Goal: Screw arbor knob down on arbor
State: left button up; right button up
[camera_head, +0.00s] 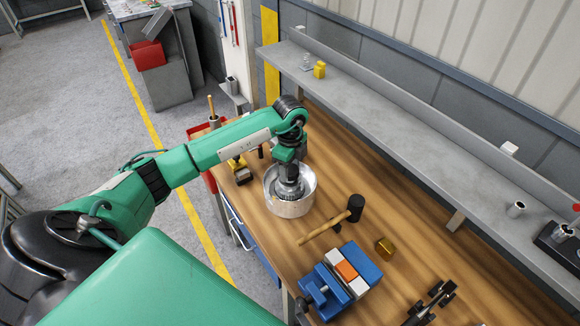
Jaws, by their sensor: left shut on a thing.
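My left arm reaches in from the left, and my left gripper (289,189) points straight down into a round, open-topped metal drum (290,208) on the wooden bench. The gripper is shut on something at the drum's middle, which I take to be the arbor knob. The knob and the arbor are hidden by the gripper and the drum wall, so I cannot tell how the knob sits on the arbor. My right gripper is not in view.
A mallet (326,227) lies just right of the drum. A black tool (433,300) is at the lower right. A grey shelf (400,135) runs along the wall.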

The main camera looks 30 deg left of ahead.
pick_arm(q)
jog(key=shift+f+b, duration=0.4)
jog(key=shift+f, duration=0.3)
dwell(0.4)
